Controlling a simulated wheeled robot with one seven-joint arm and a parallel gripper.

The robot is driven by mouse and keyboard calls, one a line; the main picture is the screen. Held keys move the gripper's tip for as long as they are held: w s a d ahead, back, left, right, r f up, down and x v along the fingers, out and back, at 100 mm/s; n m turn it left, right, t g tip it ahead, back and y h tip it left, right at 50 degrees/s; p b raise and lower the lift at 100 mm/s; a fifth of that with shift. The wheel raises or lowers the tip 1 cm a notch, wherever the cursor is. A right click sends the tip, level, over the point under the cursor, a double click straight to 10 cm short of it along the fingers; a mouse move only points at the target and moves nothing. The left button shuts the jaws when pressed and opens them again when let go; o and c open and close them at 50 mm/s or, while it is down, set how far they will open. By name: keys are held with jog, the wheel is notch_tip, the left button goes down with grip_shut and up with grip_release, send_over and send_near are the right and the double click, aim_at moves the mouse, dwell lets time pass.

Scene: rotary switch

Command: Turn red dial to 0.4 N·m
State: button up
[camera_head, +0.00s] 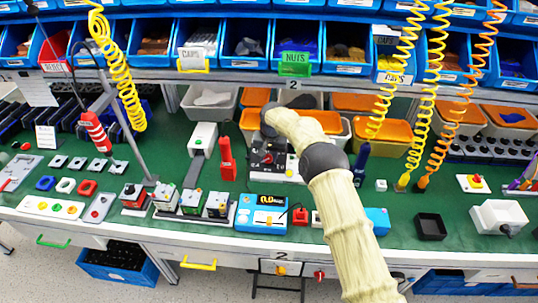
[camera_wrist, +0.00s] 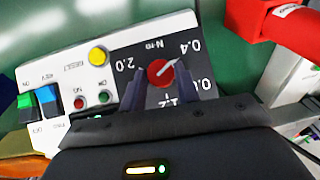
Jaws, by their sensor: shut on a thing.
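The red dial (camera_wrist: 161,73) sits on a black plate (camera_wrist: 160,45) marked N·m. Its white line slants up and right, toward the 0.4 mark (camera_wrist: 189,47). The 2.0 mark (camera_wrist: 127,65) is on the left and 1.2 is below, partly hidden. My gripper (camera_wrist: 168,82) has one dark finger on each side of the dial and is shut on it. In the head view the black plate (camera_head: 265,154) is partly behind my arm, and the dial is too small to read there.
The white panel (camera_wrist: 75,75) beside the plate holds a yellow button (camera_wrist: 98,56), small red and green buttons, and green and blue switches. A red tool (camera_wrist: 285,25) is close at the upper right. Yellow coiled hoses (camera_head: 400,90) hang to the right of my arm.

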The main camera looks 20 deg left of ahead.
dwell(0.3)
jog(key=o, duration=1)
jog(key=shift+f, duration=0.1)
jog(key=shift+c, duration=0.2)
notch_tip(320, 180, up, 17)
jog(key=s+d+b, duration=0.1)
jog(key=s, duration=0.1)
jog(key=shift+d, duration=0.4)
